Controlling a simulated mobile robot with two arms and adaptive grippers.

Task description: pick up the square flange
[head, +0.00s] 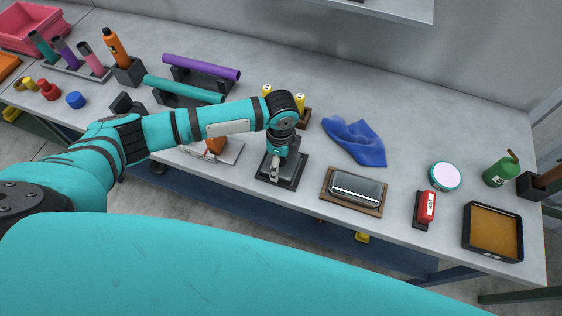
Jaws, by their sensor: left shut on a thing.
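My left gripper (275,172) points down over a dark square tray (292,183) near the front edge of the workbench. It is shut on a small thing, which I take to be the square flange. The gripper hides most of that thing, so its shape and any gap to the tray cannot be made out. My right gripper is not in view.
Left of the tray is a light plate with an orange part (215,145). To the right are a silver muffler on a wooden board (355,188), a blue cloth (355,141), a red bottle (427,207) and an amber-bottomed tray (466,243). Purple and teal tubes (200,67) lie behind my arm.

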